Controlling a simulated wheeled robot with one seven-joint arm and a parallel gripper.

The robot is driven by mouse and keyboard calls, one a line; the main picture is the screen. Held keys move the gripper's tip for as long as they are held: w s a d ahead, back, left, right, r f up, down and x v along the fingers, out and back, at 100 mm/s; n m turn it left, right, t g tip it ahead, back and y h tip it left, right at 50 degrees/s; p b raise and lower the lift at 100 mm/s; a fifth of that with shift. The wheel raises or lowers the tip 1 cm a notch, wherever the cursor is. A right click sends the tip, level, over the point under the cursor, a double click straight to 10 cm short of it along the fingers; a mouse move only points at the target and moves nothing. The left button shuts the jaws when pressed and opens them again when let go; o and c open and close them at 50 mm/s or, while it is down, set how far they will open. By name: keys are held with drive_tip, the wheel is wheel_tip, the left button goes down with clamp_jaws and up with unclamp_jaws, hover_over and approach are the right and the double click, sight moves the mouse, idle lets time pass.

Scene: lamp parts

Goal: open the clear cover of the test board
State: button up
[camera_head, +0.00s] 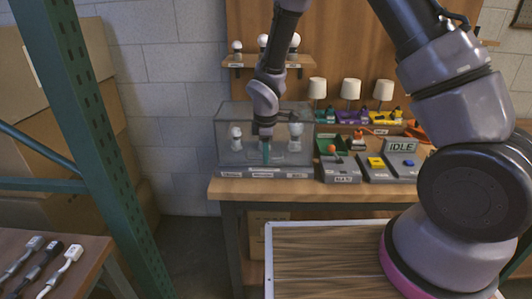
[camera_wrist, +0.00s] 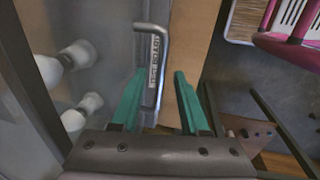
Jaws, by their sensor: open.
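The clear cover (camera_head: 228,150) of the test board is a see-through box at the left end of the workbench and looks closed. White bulbs stand inside it; they also show at the left of the wrist view (camera_wrist: 80,54). A grey bar handle (camera_wrist: 142,26) runs along the cover's front edge, beside a label reading "TEST BOARD" (camera_wrist: 154,62). My gripper (camera_head: 266,152) is at the front of the cover. In the wrist view my gripper (camera_wrist: 159,74) is open, with its teal fingers on either side of the handle. Contact with the handle cannot be told.
Right of the cover are grey panels with colored buttons (camera_head: 376,162) and an "IDLE" display (camera_head: 401,147). Three white-shaded lamps (camera_head: 350,89) and a bulb shelf (camera_head: 268,61) are behind. A green rack post (camera_head: 90,150) stands at left. The workbench's front edge (camera_head: 330,191) is below.

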clamp_jaws()
idle(1.4)
